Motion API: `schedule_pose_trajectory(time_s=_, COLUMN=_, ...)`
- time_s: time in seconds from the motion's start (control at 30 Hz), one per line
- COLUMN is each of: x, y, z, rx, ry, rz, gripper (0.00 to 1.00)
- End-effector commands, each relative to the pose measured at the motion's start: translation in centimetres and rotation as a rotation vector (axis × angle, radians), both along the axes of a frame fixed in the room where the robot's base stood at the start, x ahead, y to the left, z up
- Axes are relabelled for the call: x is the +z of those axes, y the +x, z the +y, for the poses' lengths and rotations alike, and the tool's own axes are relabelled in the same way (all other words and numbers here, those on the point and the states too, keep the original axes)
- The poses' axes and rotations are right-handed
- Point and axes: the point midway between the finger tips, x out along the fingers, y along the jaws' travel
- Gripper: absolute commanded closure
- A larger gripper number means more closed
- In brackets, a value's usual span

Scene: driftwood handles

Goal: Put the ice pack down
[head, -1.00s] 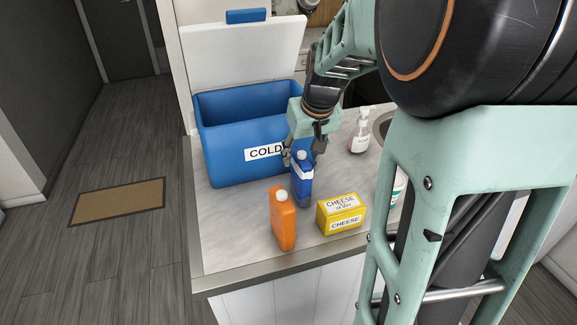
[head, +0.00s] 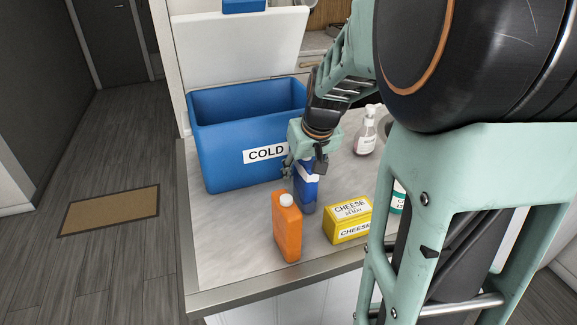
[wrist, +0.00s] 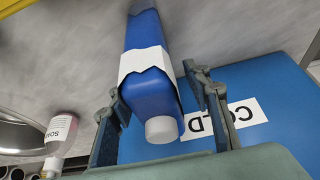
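A blue bottle-shaped pack (head: 307,193) with a white label stands upright on the counter (head: 232,225), in front of the blue cooler. I take it to be the ice pack. The wrist view shows it too (wrist: 150,85), its white cap towards the camera. My gripper (head: 305,166) is over its top from above and behind; it hides the cap in the head view. In the wrist view my gripper's fingers (wrist: 162,105) are open on either side of the pack. A gap shows at the right finger; the left finger is close to its side.
The open blue cooler (head: 225,160), labelled COLD, stands just behind and left. An orange bottle (head: 287,230) stands close in front, and a yellow cheese box (head: 347,222) to the right. A soap bottle (head: 366,135) stands behind right. Counter left of the orange bottle is clear.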

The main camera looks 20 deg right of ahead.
Motion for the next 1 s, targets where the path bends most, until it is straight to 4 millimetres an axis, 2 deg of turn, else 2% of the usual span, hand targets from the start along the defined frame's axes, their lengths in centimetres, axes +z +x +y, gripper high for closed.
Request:
schedule_pose_trajectory(time_s=0.03, x=0.0, y=0.0, z=0.0, rx=0.0, ry=0.0, rz=0.0, gripper=0.62)
schedule_pose_trajectory(time_s=0.4, x=0.0, y=0.0, z=0.0, rx=0.0, ry=0.0, rz=0.0, gripper=1.0)
schedule_pose_trajectory(time_s=0.77, x=0.2, y=0.1, z=0.0, rx=0.0, ry=-0.001, rz=-0.002, gripper=1.0)
schedule_pose_trajectory(time_s=1.0, x=1.7, y=0.3, z=0.0, rx=0.0, ry=-0.001, rz=-0.002, gripper=1.0)
